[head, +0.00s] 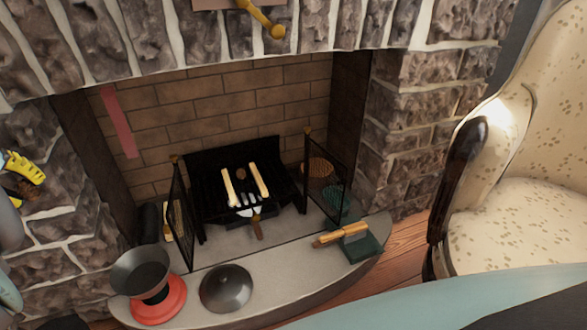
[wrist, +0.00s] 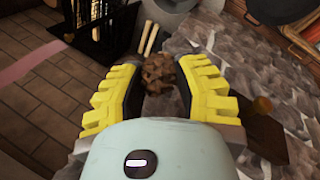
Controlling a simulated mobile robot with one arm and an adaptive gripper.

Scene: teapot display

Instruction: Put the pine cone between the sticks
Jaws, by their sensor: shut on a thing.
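My gripper (wrist: 158,82) has yellow, ridged fingers closed on a brown, rough pine cone (wrist: 159,68). In the head view my gripper (head: 22,176) is at the far left edge, in front of the stone wall, with part of the cone (head: 14,188) showing. Two pale sticks, a left one (head: 228,188) and a right one (head: 259,180), lie roughly parallel with a gap in the black grate (head: 205,165) inside the fireplace. A small brown roundish thing (head: 241,174) shows between their far ends. The sticks (wrist: 150,40) also show beyond the cone in the wrist view.
Open dark screens, left (head: 181,215) and right (head: 326,180), flank the grate. A pan on a red base (head: 160,303), a dark lid (head: 226,288) and a wooden-handled tool (head: 340,234) lie on the hearth. An armchair (head: 520,210) stands right.

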